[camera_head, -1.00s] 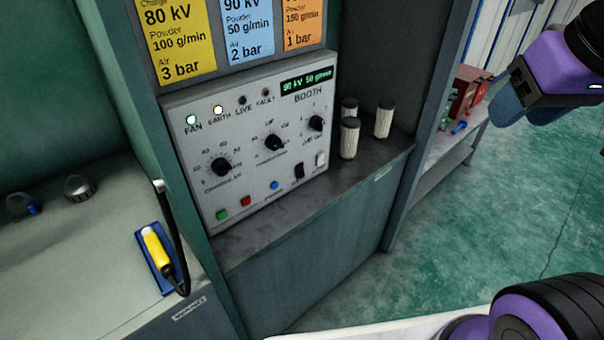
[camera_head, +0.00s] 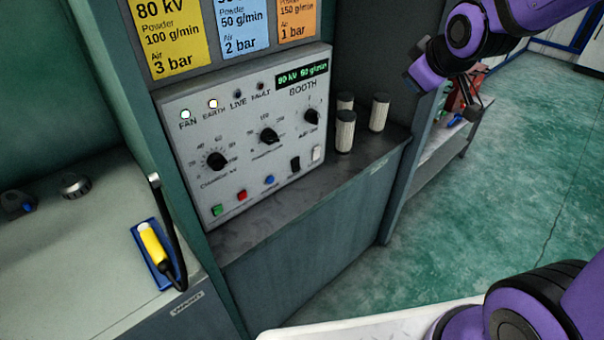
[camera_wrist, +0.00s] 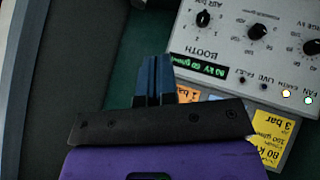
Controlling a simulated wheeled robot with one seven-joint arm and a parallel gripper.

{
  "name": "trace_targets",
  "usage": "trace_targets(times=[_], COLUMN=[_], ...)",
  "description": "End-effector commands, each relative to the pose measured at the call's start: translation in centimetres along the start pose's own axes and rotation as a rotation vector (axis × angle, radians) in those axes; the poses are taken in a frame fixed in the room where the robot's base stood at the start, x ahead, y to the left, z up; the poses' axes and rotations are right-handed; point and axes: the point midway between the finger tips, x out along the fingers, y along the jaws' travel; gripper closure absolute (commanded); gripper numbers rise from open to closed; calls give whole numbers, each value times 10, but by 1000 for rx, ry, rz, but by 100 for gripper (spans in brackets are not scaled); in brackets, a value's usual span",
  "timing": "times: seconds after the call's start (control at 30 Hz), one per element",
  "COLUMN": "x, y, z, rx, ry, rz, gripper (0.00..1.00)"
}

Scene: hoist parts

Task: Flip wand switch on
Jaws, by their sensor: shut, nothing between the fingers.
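The grey booth panel (camera_head: 250,140) stands at the middle left of the head view. A black rocker switch (camera_head: 295,164) and a white rocker switch (camera_head: 316,153) sit at its lower right. Their labels are too small to read, so I cannot tell which is the wand switch. My gripper (camera_head: 417,82) is up and to the right of the panel, shut and empty, apart from it. In the wrist view its blue fingers (camera_wrist: 154,75) are together, and the panel (camera_wrist: 235,45) appears upside down at upper right, with the rocker switches out of frame.
Several pale cylinders with dark caps (camera_head: 345,132) stand on the ledge right of the panel. A yellow-handled wand (camera_head: 153,246) lies in a blue holder on the left counter. The FAN and EARTH lamps (camera_head: 213,104) are lit; LIVE and FAULT are dark. The dials (camera_head: 216,160) protrude.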

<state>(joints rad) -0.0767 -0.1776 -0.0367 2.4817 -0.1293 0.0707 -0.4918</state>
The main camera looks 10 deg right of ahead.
Motion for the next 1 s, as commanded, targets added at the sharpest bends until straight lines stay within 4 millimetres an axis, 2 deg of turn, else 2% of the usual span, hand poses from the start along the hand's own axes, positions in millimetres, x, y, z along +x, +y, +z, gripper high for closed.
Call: trace_targets(times=[0.1, 0.47, 0.77, 1.0], x=[30, 114, 176, 219], y=[-2, -18, -46, -75], z=[-6, -18, -17, -8], rx=[-87, -354, -564, -717], ry=[35, 170, 291, 393], rz=[7, 44, 81, 118], gripper=[100, 100, 100, 100])
